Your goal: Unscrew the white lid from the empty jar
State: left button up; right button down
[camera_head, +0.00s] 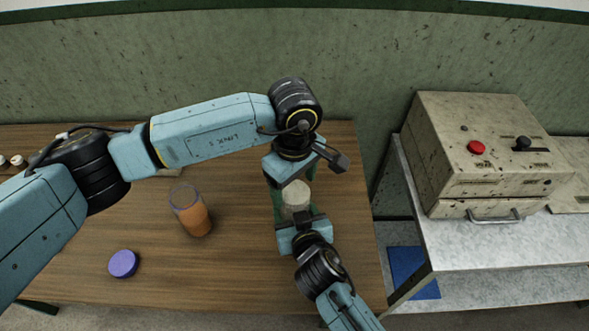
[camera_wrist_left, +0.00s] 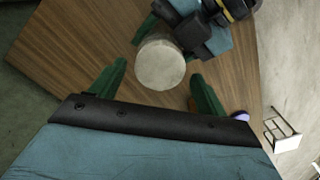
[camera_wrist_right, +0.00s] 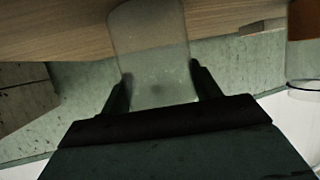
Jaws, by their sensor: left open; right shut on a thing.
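The white lid (camera_head: 296,194) sits on top of the jar, whose body is mostly hidden in the head view. The lid shows as a pale round disc in the left wrist view (camera_wrist_left: 160,64). My left gripper (camera_wrist_left: 157,90) is open above the jar, its green fingers spread to either side of the near edge of the lid, not closed on it. My right gripper (camera_wrist_right: 162,90) is shut on the clear, empty-looking jar (camera_wrist_right: 152,45) from the front side of the table. The lid cannot be made out in the right wrist view.
An open jar with orange contents (camera_head: 193,212) stands left of the grippers on the wooden table (camera_head: 220,275). A purple lid (camera_head: 123,264) lies near the front left. A beige machine (camera_head: 485,155) with a red button stands on a separate bench at right.

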pick_arm(q)
jog(key=shift+f, duration=0.75)
jog(key=c, duration=1)
jog(key=shift+n, duration=1.7)
jog(key=o, duration=1.1)
